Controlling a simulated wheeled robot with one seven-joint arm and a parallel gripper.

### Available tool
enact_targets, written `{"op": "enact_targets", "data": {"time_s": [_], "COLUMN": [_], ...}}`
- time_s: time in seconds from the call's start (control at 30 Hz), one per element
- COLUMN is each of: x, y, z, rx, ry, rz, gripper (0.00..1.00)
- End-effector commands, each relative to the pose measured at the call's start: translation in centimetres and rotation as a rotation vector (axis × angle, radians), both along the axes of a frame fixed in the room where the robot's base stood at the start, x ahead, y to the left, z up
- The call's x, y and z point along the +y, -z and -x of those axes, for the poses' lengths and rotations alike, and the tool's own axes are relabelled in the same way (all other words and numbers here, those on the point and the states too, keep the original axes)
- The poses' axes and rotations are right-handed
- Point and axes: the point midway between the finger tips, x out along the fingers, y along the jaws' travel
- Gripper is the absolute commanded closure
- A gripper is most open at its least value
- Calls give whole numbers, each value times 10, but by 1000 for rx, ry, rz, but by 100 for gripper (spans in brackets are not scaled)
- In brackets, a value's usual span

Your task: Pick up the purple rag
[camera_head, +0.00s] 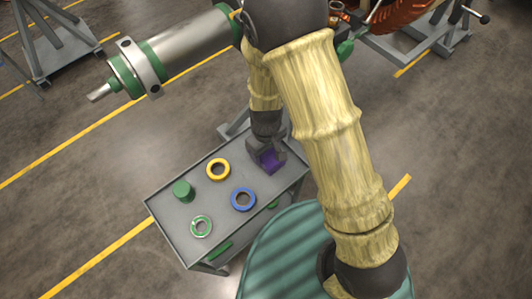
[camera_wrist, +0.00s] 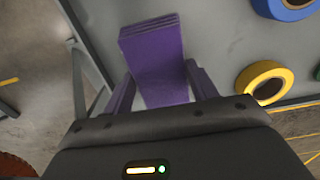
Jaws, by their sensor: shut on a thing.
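The purple rag (camera_wrist: 155,60) is a folded, layered block between the two fingers of my gripper (camera_wrist: 160,90) in the wrist view. The fingers are shut on it from both sides. In the head view the rag (camera_head: 271,160) shows at the far right part of the grey cart top, partly hidden by my gripper (camera_head: 266,152). I cannot tell whether the rag still touches the cart top.
The grey cart (camera_head: 169,220) also bears a yellow tape roll (camera_head: 218,160), a blue roll (camera_head: 233,192), a green-white roll (camera_head: 193,224) and a green cylinder (camera_head: 182,190). A metal shaft with green parts (camera_head: 190,45) is at the upper left.

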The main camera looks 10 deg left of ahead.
Motion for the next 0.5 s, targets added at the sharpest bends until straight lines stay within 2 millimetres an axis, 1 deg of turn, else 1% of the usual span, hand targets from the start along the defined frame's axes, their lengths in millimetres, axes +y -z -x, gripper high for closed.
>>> {"op": "enact_targets", "data": {"time_s": [0.17, 0.27, 0.37, 0.5], "x": [0, 1, 1, 1], "y": [-4, -13, -28, -56], "z": [0, 0, 0, 0], "rx": [-1, -2, -3, -4], "ry": [0, -1, -2, -2], "rz": [-1, -2, -2, -3], "gripper": [65, 65, 65, 65]}}
